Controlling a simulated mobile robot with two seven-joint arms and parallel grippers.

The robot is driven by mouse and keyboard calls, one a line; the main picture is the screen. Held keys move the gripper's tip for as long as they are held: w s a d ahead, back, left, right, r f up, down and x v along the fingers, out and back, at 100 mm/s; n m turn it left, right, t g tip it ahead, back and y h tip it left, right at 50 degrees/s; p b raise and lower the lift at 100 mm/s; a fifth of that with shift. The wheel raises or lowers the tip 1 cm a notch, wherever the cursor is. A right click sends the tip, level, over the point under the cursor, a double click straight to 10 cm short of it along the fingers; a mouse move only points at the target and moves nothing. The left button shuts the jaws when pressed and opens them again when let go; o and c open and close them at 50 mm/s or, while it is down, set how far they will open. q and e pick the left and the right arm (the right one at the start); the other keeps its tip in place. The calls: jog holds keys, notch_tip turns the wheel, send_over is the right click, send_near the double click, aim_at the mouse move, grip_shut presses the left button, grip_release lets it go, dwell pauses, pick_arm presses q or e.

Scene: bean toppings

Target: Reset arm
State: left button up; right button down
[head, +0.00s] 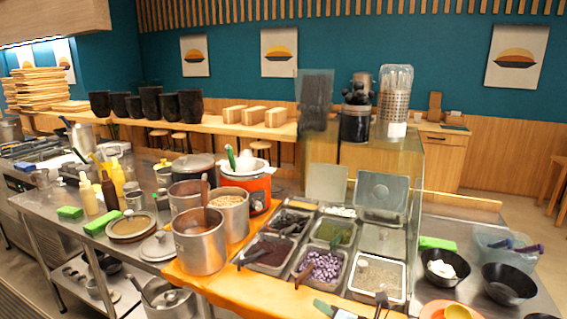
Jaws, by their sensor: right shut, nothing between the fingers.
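My right gripper (381,298) shows only as a small dark tip at the bottom edge, right of centre. It is shut and empty, in front of the near edge of a steel topping tray (378,277). Most of it and its arm are cut off by the frame. My left gripper is not in view.
Topping trays with purple cubes (322,266) and dark beans (268,254) sit in the orange counter, with scoops. Steel pots (200,245) and an orange cooker (247,184) stand left. Black bowls (508,284) stand right. A glass guard (416,195) rises behind the trays.

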jog(key=s+a+f+m+h, duration=0.2)
jog(key=s+f+m, duration=0.9)
jog(key=s+m, duration=0.5)
jog(key=s+d+f+m+g+h, duration=0.1)
jog(key=s+d+f+m, duration=0.2)
jog(key=s+d+m, duration=0.1)
jog(key=s+d+f+m+g+h, duration=0.1)
jog(key=s+d+f+m+h, duration=0.1)
jog(key=s+m, duration=0.4)
jog(key=s+d+f+m+h, duration=0.2)
jog(key=s+d+f+m, duration=0.3)
jog(key=s+d+m, duration=0.1)
jog(key=shift+s+d+g, duration=0.4)
jog(key=shift+s+d, duration=0.05)
jog(key=shift+s, duration=0.75)
jog(key=shift+s, duration=0.1)
